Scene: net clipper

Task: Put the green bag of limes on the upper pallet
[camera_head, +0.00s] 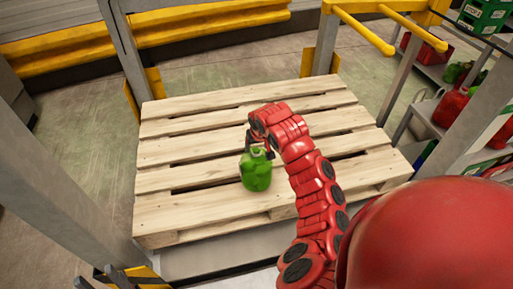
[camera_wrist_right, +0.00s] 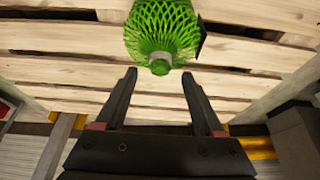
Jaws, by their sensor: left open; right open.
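The green bag of limes (camera_head: 256,172) rests on the wooden pallet (camera_head: 165,215), near the middle of its front half. It also shows in the right wrist view as a green net bag (camera_wrist_right: 162,28) with its gathered end toward my gripper. My right gripper (camera_head: 260,146) is just behind and above the bag. In the right wrist view its fingers (camera_wrist_right: 159,76) are apart and empty, with the bag just past the tips, and I see no grip on it. My left gripper (camera_head: 100,280) shows only partly at the bottom left edge, its dark fingers apart and empty.
Grey rack posts (camera_head: 125,50) stand around the pallet. A yellow rail (camera_head: 362,30) is at the back right. Shelves on the right hold red bags (camera_head: 450,108) and green crates (camera_head: 484,14). Most of the pallet top is clear.

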